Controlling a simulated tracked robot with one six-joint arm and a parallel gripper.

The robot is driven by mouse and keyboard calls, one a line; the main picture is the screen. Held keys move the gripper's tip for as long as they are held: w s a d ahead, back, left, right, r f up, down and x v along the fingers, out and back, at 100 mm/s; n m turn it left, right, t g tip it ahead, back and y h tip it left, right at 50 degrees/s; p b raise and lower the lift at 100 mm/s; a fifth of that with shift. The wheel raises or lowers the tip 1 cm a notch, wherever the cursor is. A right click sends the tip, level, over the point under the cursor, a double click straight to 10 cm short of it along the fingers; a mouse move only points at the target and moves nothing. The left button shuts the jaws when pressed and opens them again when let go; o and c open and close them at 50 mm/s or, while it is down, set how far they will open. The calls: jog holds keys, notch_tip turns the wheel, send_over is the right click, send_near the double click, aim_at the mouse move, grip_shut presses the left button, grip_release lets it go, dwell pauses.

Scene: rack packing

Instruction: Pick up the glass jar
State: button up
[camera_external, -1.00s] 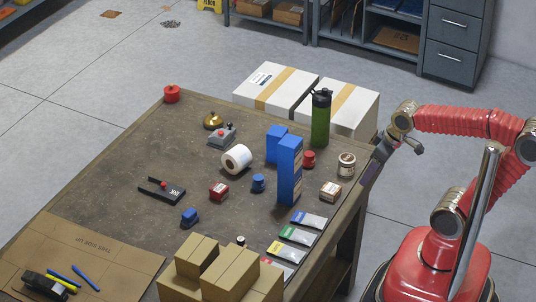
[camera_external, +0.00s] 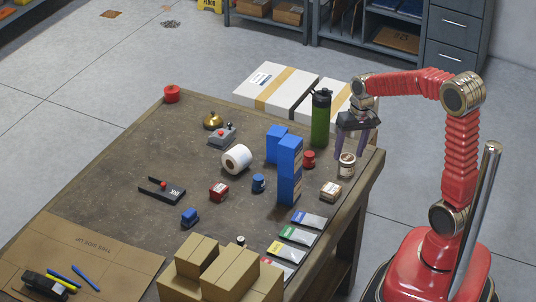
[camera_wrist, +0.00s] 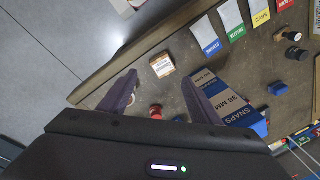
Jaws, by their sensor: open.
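The glass jar (camera_external: 346,168), small with a pale label and a darker lid, stands upright near the table's right edge in the external view. My gripper (camera_external: 353,152) is above it, pointing down with its fingers spread and nothing between them. In the wrist view my gripper (camera_wrist: 166,80) shows both fingers wide apart. A small pale part of the jar (camera_wrist: 131,99) shows beside the left finger, which hides most of it. I cannot tell the exact height of the fingertips over the jar.
A green bottle (camera_external: 320,120) stands close left of the gripper. A red knobbed piece (camera_external: 309,160) and tall blue boxes (camera_external: 288,172) are left of the jar. A small labelled carton (camera_external: 331,191) lies just in front. The table edge (camera_external: 372,172) is close on the right.

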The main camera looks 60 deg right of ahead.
jog(key=w+d+f+m+y, duration=0.1)
jog(key=w+d+f+m, duration=0.35)
jog(key=d, duration=0.25)
jog(key=w+d+f+m+y, duration=0.1)
jog(key=w+d+f+m, duration=0.3)
jog(key=w+d+m, duration=0.25)
jog(key=m+t, duration=0.1)
jog(key=m, duration=0.4)
send_near(311, 153)
jog(key=d+r, duration=0.2)
jog(key=shift+s+a+f+m+y, duration=0.1)
jog(key=shift+s+a+m+y, duration=0.25)
jog(key=shift+m, duration=0.45)
jog(key=shift+x, duration=4.3)
jog(key=shift+w, duration=0.1)
jog(key=shift+x, duration=2.6)
